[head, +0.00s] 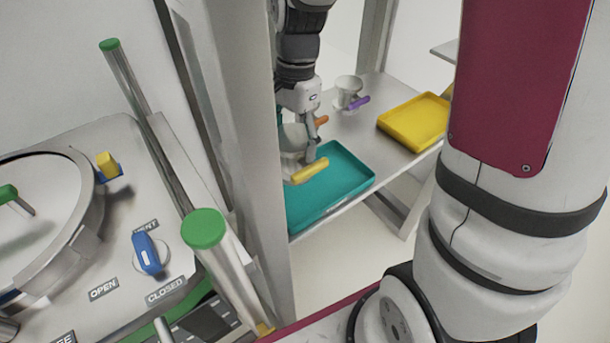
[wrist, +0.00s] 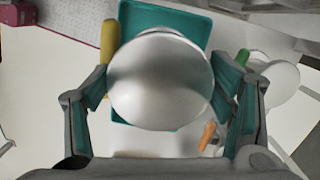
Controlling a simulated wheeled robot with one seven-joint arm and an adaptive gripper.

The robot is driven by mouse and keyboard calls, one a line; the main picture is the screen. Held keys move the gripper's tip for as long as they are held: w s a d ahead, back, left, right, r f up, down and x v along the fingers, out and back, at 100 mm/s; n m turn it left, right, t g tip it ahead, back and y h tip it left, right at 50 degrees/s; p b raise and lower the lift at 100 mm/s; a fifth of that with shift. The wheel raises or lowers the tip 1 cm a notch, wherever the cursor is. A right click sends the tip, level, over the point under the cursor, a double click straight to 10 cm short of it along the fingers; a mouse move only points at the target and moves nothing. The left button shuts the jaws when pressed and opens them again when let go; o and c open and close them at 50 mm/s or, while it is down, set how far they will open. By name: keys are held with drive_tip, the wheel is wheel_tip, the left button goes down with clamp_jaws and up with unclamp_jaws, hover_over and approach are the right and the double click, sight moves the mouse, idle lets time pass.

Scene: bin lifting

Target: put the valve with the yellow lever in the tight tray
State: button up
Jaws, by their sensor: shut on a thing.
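The valve with the yellow lever is a whitish, round-flanged piece (wrist: 160,90); its yellow lever (head: 310,171) points right in the head view. My gripper (head: 312,145) is shut on this valve, with one finger on each side of it in the wrist view (wrist: 165,100). The valve is over the back left part of the teal tray (head: 345,192). I cannot tell whether it touches the tray. A yellow tray (head: 415,121) lies farther right on the shelf. Neither tray is marked as the tight one.
A valve with a purple lever (head: 348,88) stands behind. An orange lever (head: 320,121) shows beside my gripper. A valve with a green lever (wrist: 282,77) is at right in the wrist view. A grey post (head: 245,120) stands close on the left. Bare shelf lies between the trays.

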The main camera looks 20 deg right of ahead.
drive_tip(key=shift+f, duration=4.95)
drive_tip(key=o, duration=2)
drive_tip(key=shift+f, duration=0.15)
drive_tip(key=shift+c, duration=0.2)
drive_tip(key=r, duration=0.4)
drive_tip(key=d+r, duration=0.1)
drive_tip(key=r, duration=0.7)
drive_tip(key=shift+w+d+r, duration=0.15)
drive_tip(key=shift+w, duration=0.15)
